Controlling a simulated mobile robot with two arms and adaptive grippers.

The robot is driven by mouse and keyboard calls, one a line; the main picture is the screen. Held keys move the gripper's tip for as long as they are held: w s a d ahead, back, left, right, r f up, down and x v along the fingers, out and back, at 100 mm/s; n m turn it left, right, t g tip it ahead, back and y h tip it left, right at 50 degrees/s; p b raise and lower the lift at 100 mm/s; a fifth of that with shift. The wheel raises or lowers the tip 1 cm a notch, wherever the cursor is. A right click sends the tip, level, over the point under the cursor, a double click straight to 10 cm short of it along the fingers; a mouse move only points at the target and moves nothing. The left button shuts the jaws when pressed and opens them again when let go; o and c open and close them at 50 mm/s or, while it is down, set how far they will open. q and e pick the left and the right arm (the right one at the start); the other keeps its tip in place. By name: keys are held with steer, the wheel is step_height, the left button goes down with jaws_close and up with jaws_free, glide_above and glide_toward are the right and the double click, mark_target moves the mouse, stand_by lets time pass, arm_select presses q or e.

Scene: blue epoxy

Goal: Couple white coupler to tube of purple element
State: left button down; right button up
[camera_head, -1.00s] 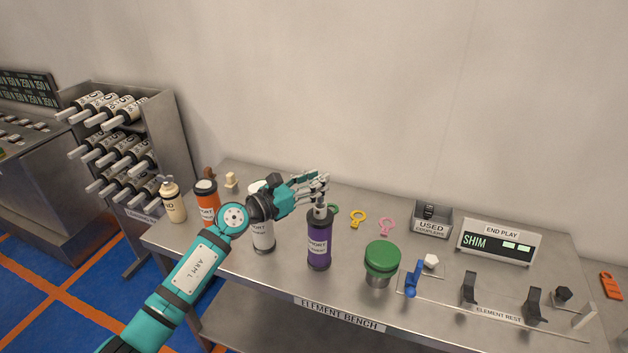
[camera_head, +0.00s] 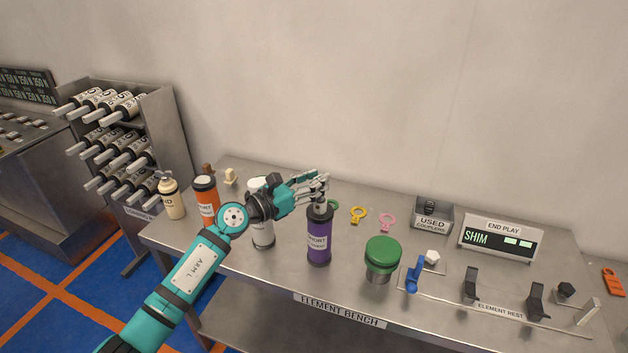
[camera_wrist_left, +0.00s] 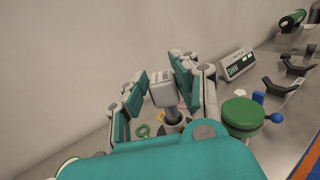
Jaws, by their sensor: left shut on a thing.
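The purple element (camera_head: 319,246) stands upright on the bench, with a black cap and a grey tube on top. My left gripper (camera_head: 318,186) is directly above it, shut on the white coupler. In the left wrist view the pale, block-shaped white coupler (camera_wrist_left: 163,90) sits between the fingers (camera_wrist_left: 158,88). The grey tube (camera_wrist_left: 173,114) shows just below it, rising from the dark cap. The coupler appears lined up with the tube and close to or on its top; I cannot tell how far it is over it. In the head view the fingers mostly hide the coupler.
Left of the purple element stand a white element (camera_head: 263,234), an orange one (camera_head: 206,200) and a cream bottle (camera_head: 171,197). Right are a green-lidded container (camera_head: 382,256), the element rest (camera_head: 497,311), a used couplers bin (camera_head: 431,217) and rings (camera_head: 358,215).

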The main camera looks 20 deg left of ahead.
arm_select(q)
steer(key=shift+f+b, duration=1.3)
steer(key=shift+f, duration=0.15)
steer(key=c, duration=0.9)
jaws_free()
steer(key=v, duration=0.5)
steer(key=v, duration=1.2)
